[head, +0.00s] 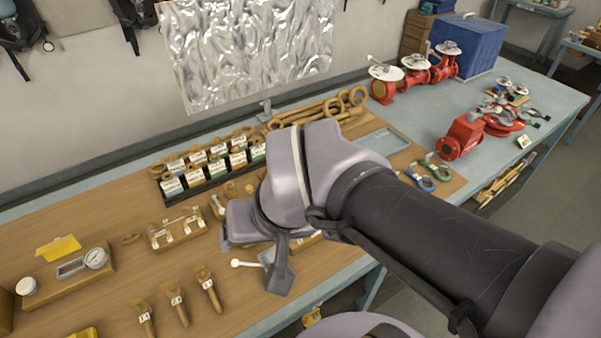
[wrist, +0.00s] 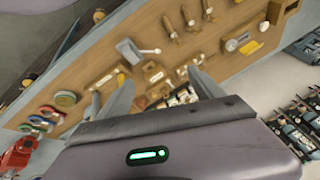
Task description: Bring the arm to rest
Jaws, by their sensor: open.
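My arm reaches in from the lower right of the head view, with its wrist above the middle of the wooden bench top (head: 110,240). I cannot tell the exact height above the bench.
Labelled blocks in a black rack (head: 210,180) stand behind the wrist. A gauge board (head: 68,270) and several tagged wooden-handled tools (head: 175,305) lie left. Red valves (head: 415,76) and a blue crate (head: 466,45) stand at the right back. Floor (head: 565,160) is clear right.

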